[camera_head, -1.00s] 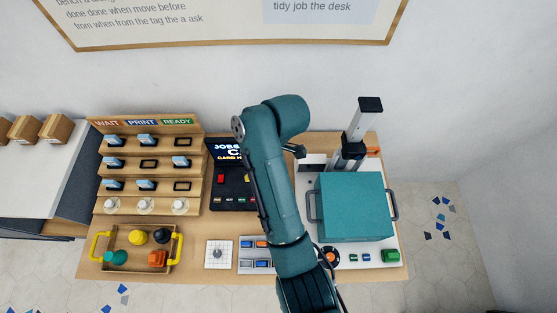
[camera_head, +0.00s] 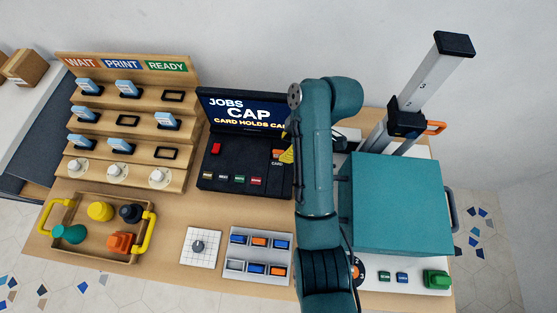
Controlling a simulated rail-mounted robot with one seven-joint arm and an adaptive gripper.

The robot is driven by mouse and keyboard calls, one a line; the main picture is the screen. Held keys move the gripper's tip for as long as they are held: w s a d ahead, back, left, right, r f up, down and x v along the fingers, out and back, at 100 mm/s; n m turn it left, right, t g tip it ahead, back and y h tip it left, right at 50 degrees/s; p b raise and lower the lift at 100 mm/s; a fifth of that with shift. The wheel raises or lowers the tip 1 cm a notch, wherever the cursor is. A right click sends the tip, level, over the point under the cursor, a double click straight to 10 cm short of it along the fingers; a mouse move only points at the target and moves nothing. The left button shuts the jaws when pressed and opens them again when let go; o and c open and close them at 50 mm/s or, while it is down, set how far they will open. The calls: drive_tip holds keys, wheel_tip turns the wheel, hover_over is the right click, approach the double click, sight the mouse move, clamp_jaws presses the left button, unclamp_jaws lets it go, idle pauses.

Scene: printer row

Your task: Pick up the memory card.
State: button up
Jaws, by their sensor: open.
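I cannot pick out the memory card for certain. A small red piece (camera_head: 215,148) sits at the left of the black job console (camera_head: 228,165). An orange patch with small lettering (camera_head: 278,154) shows on the console's right part, close to my arm. A yellow, dark-marked piece (camera_head: 287,156) at my arm's left edge, over the console's right side, appears to be a tip of my gripper. The rest of my gripper is hidden behind my arm, and I see nothing held.
A stepped rack (camera_head: 185,130) with light-blue pieces stands at left. A wooden tray (camera_head: 90,250) with yellow handles holds coloured knobs. A white gridded plate (camera_head: 201,247) and a switch panel (camera_head: 257,256) lie in front. A teal box-shaped machine (camera_head: 400,203) stands at right.

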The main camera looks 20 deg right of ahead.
sight(280, 151)
drive_tip(key=b+x, duration=0.1)
drive_tip(key=x, duration=0.3)
drive_tip(key=b+x, duration=0.1)
drive_tip(key=x, duration=0.1)
drive_tip(key=shift+w+d+b, duration=0.15)
drive_tip(key=shift+w+b, duration=0.2)
clamp_jaws()
